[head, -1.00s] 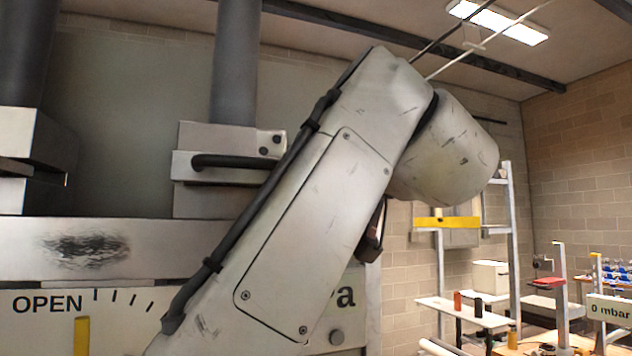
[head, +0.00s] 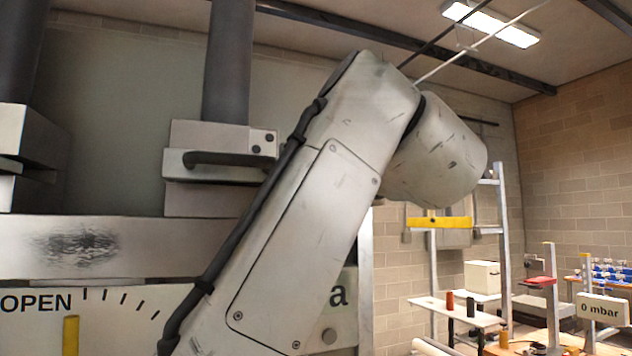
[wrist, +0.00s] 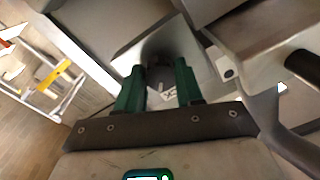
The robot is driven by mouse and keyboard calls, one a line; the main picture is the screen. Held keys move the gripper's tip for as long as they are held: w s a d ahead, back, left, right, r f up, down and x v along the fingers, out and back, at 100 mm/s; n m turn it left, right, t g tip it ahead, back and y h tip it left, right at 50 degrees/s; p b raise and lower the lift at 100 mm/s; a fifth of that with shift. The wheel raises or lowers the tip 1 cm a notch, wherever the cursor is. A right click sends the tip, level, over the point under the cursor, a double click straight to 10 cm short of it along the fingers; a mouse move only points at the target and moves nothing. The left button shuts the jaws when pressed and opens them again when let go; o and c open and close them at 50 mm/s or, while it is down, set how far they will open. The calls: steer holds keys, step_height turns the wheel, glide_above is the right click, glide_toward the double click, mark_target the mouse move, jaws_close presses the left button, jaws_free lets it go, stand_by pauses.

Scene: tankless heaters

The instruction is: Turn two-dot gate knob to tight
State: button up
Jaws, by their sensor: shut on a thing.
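The gate block with two dots (head: 263,142) stands in front of a dark vertical pipe in the head view, with a dark bar handle (head: 215,158) across it. My gripper is hidden behind my arm in the head view. In the wrist view, the two green fingers of my gripper (wrist: 160,88) reach toward a pale metal face and are shut on a dim grey knob (wrist: 172,68). The knob's mark and setting cannot be read here. The dial panel (head: 35,325) shows OPEN and tick marks at left; its right part is mostly behind my arm.
A dark handle (wrist: 303,66) on a metal block sits close to the right of my gripper in the wrist view. A yellow pointer (head: 71,335) stands on the panel. Shelving with a yellow bar (head: 440,222) and a "0 mbar" sign (head: 603,309) are at the right.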

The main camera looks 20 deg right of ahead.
steer(key=shift+a+r+m+h+p, duration=0.15)
steer(key=shift+m+p, duration=0.45)
steer(key=shift+m, duration=3.2)
steer(key=shift+f+m+h+p, duration=0.15)
steer(key=shift+m+p, duration=0.45)
steer(key=shift+m, duration=3.2)
steer(key=o, duration=1)
steer(key=shift+r, duration=0.1)
steer(key=shift+o, duration=0.2)
